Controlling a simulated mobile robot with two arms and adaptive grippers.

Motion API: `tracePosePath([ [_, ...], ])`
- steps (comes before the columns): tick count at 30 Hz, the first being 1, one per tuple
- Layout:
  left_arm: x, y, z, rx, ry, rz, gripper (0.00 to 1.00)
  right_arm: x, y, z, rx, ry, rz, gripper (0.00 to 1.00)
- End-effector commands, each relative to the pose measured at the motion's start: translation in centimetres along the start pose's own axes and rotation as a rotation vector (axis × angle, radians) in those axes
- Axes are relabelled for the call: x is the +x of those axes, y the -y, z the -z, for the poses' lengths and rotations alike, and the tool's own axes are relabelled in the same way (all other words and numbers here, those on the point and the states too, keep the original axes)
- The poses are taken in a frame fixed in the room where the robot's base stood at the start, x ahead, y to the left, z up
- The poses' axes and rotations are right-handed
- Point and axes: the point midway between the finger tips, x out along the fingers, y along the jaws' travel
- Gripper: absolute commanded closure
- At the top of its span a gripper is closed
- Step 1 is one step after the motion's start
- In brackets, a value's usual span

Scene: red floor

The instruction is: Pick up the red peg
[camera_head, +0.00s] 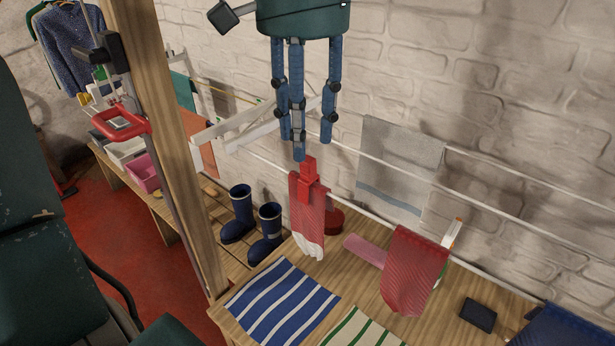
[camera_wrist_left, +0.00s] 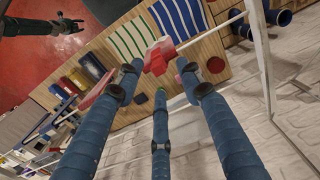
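The red peg (camera_head: 308,180) stands upright on a white line, clipped at the top of a hanging red and white cloth (camera_head: 308,220). My left gripper (camera_head: 302,145), with three blue fingers, hangs from above with its tips close over the peg. In the left wrist view the fingers are spread, with nothing between them, and the red peg (camera_wrist_left: 158,55) shows beyond the tips. No contact can be made out. A dark gripper at the upper left of the left wrist view, seemingly my right gripper (camera_wrist_left: 76,25), is too small to read.
A wooden table holds a blue striped cloth (camera_head: 282,302), a red round object (camera_head: 334,221) and a dark box (camera_head: 478,314). A red cloth (camera_head: 414,270) and a grey towel (camera_head: 400,165) hang to the right. A wooden post (camera_head: 165,130) stands left; a brick wall is behind.

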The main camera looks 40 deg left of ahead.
Motion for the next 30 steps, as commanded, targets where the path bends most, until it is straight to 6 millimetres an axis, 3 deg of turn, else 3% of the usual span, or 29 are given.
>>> tracePosePath([
  [9, 4.1, -0.3, 0.4, 0.001, 0.004, 0.000, 0.62, -2.0, 0.5, 4.3, 0.005, -0.062, 0.006, 0.60],
  [19, 5.2, -0.3, 0.5, 0.000, 0.000, 0.000, 0.62, -2.0, 1.2, 2.7, 0.006, -0.037, 0.014, 0.60],
  [20, 5.2, -0.3, 0.5, 0.000, 0.000, 0.000, 0.65, -2.0, 1.2, 2.5, 0.006, -0.034, 0.014, 0.60],
  [25, 5.2, -0.3, 0.5, 0.000, 0.000, 0.000, 0.98, -2.0, 1.0, 2.1, 0.004, -0.027, 0.012, 0.60],
  [30, 5.2, -0.3, 0.5, 0.000, 0.000, 0.000, 0.98, -2.0, 0.5, 2.1, 0.002, -0.027, 0.006, 0.60],
])
